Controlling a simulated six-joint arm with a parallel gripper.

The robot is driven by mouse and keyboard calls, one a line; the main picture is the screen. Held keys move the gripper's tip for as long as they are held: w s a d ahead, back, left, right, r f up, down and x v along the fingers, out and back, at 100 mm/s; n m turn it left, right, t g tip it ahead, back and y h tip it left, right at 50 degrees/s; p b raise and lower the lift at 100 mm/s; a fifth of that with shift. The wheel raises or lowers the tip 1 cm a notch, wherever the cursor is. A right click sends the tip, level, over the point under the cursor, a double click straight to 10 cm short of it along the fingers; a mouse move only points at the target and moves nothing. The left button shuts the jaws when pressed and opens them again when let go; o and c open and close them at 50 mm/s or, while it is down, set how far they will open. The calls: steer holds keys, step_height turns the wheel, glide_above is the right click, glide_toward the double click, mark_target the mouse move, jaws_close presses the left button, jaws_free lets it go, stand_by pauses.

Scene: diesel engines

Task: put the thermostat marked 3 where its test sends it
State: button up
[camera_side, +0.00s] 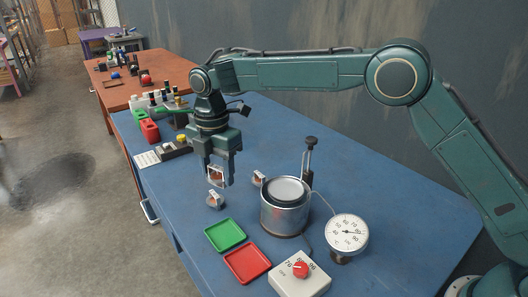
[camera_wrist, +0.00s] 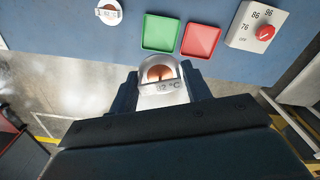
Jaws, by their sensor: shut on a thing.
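My gripper (camera_side: 217,180) is shut on a thermostat (camera_side: 216,174) and holds it up over the blue bench. In the wrist view this thermostat (camera_wrist: 160,74) has a copper-coloured centre in a metal frame and a label reading about 82 °C. I cannot read a number 3 on it. A second thermostat (camera_side: 215,200) sits on the bench just below my gripper, and a third (camera_side: 259,178) sits to the right, near the pot. A green tray (camera_side: 225,235) and a red tray (camera_side: 248,265) lie empty side by side at the front; the wrist view shows both.
A metal pot (camera_side: 284,216) stands right of my gripper, with a black-topped post (camera_side: 310,150) behind it. A dial thermometer (camera_side: 347,232) and a control box with a red knob (camera_side: 300,280) stand at the front right. Bottles and red and green containers (camera_side: 150,130) crowd the back left.

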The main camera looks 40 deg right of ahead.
mark_target(218, 177)
step_height(218, 177, down, 13)
steer(key=shift+r, duration=0.2)
steer(key=shift+f, duration=0.1)
steer(key=shift+f, duration=2.05)
steer(key=shift+f, duration=0.15)
steer(key=o, duration=1.1)
step_height(218, 177, up, 12)
steer(key=shift+r, duration=0.15)
